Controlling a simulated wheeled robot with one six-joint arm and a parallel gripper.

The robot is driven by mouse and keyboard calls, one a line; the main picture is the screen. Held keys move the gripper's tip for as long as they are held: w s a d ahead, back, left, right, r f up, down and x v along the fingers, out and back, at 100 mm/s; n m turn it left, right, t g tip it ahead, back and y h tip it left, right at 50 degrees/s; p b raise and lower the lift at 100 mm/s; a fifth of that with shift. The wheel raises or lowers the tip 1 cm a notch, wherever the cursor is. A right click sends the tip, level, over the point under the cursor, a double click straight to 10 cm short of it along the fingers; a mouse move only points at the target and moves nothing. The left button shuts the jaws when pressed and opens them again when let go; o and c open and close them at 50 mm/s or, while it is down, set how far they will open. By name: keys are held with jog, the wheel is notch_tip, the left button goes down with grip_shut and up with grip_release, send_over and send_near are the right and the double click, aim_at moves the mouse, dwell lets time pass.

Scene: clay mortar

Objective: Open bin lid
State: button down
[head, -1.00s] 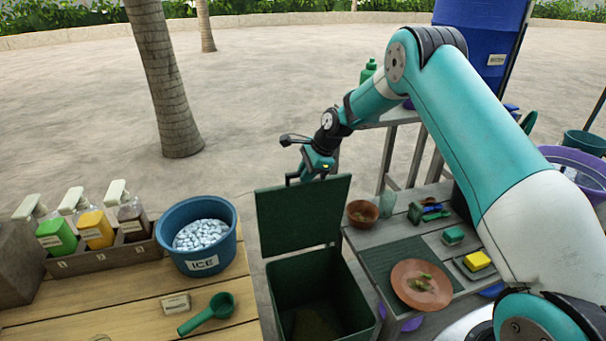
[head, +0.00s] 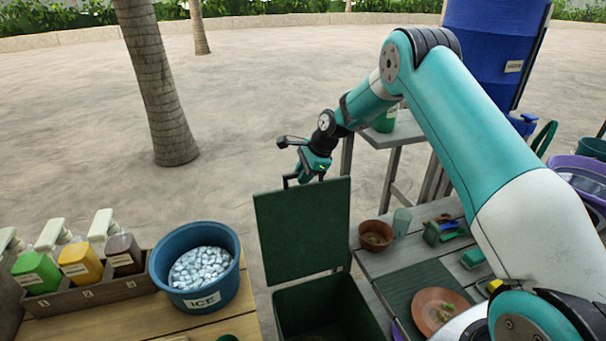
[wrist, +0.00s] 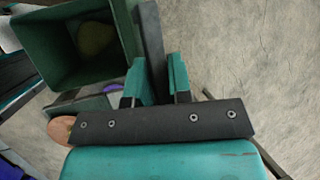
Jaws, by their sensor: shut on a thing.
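The dark green bin lid (head: 303,232) stands upright, raised at the back of the open green bin (head: 335,303). My gripper (head: 306,178) is at the lid's top edge and is shut on it. In the wrist view my gripper (wrist: 157,82) has one finger on each side of the lid (wrist: 152,50), seen edge-on as a dark strip. The wrist view also looks into the open bin (wrist: 90,45), where something yellowish lies inside. In the head view the bin's bottom is cut off by the frame edge.
On the left, a wooden table holds a blue ice tub (head: 196,268) and a rack of pump bottles (head: 85,270). Open sandy ground lies behind the bin.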

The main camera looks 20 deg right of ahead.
jog(key=shift+a, duration=0.15)
jog(key=c, duration=1.1)
grip_release()
jog(key=shift+s+d+r, duration=0.1)
jog(key=shift+d+r, duration=0.15)
jog(key=shift+r, duration=0.05)
jog(key=b+v, duration=0.3)
jog(key=v, duration=1.3)
jog(key=shift+s+d+r+b, duration=0.15)
jog(key=shift+r+b, duration=0.15)
jog(key=shift+b, duration=0.1)
